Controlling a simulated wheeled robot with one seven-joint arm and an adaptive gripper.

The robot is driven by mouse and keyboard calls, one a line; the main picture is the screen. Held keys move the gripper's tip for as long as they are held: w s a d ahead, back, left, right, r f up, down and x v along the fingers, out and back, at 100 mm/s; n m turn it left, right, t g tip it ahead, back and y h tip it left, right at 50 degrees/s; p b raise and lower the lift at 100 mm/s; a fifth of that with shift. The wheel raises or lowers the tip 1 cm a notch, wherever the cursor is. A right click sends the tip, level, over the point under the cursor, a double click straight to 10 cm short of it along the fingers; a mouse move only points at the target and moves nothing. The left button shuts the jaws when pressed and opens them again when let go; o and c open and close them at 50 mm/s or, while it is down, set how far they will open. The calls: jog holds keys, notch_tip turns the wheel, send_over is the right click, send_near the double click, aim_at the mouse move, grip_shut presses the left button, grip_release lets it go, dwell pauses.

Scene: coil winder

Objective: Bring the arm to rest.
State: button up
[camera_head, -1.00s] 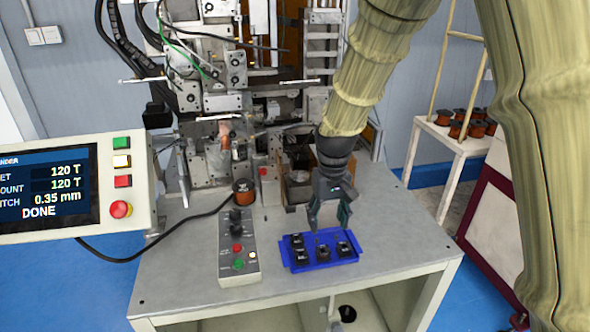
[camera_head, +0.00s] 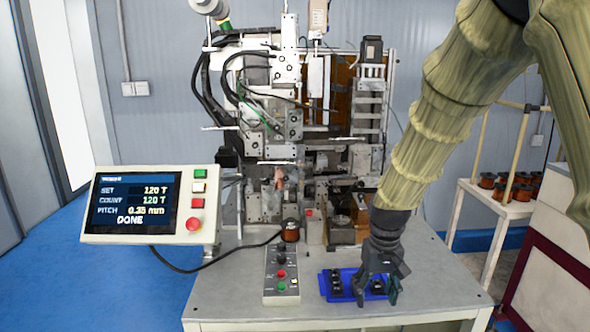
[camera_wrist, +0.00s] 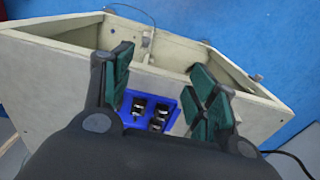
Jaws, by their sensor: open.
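My gripper (camera_head: 378,290) is open and empty, in front of and partly over the blue tray (camera_head: 324,286) at the right front of the grey bench in the head view. In the wrist view my gripper's green-padded fingers (camera_wrist: 165,95) stand apart, with the blue tray (camera_wrist: 128,121) between and below them. The tray holds several small black parts (camera_wrist: 158,124). Nothing shows between the finger pads. In the head view the gripper hides part of the tray.
A screen (camera_head: 133,203) at left reads DONE. A control box (camera_head: 281,284) and a copper-wound bobbin (camera_head: 290,231) sit left of the tray. A side stand (camera_head: 482,208) with several bobbins is at right.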

jog(key=s+d+f, duration=0.1)
jog(key=s+f, duration=0.3)
jog(key=f, duration=0.5)
jog(key=s+d+f+b, duration=0.1)
jog(key=s+f, duration=0.3)
jog(key=f, duration=0.5)
jog(key=s+f, duration=0.4)
jog(key=f, duration=0.5)
jog(key=s+f+b, duration=0.1)
jog(key=s+f, duration=0.6)
jog(key=s, duration=0.4)
jog(key=s+d+f+m, duration=0.1)
jog(key=s+f, duration=0.7)
jog(key=s, duration=0.3)
jog(key=shift+s+d+f+b, duration=0.2)
jog(key=shift+d+b, duration=0.1)
jog(key=shift+b, duration=0.1)
